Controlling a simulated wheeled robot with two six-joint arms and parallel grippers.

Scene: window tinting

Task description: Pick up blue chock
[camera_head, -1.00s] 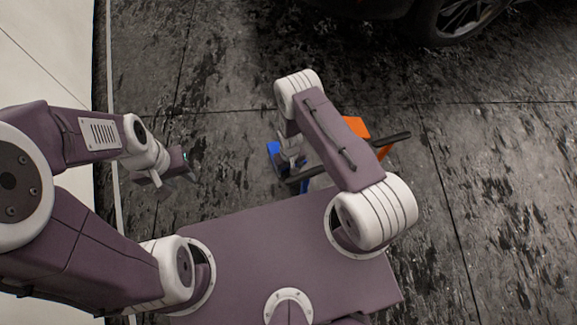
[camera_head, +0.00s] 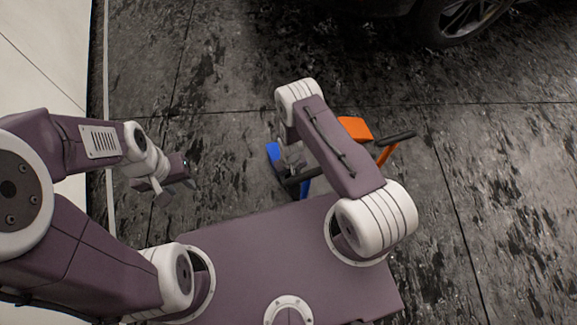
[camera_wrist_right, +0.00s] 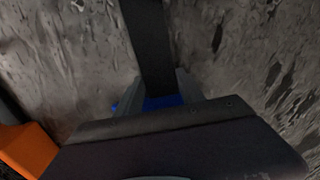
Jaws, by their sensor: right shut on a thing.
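The blue chock (camera_head: 273,151) is on the dark floor, partly hidden by my right arm in the head view. Its black bar (camera_head: 320,176) runs beside a blue post (camera_head: 304,188). My right gripper (camera_head: 291,163) is over it, mostly covered by the wrist. In the right wrist view my right gripper (camera_wrist_right: 160,88) is shut around the chock's black bar (camera_wrist_right: 150,45), with a bit of blue (camera_wrist_right: 163,102) between the fingers. My left gripper (camera_head: 178,187) is open and empty above the floor at the left.
An orange chock (camera_head: 354,129) with a black bar (camera_head: 399,136) stands just right of my right arm; its orange also shows in the right wrist view (camera_wrist_right: 26,150). A car wheel (camera_head: 465,20) is at the top right. Free floor lies between the grippers.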

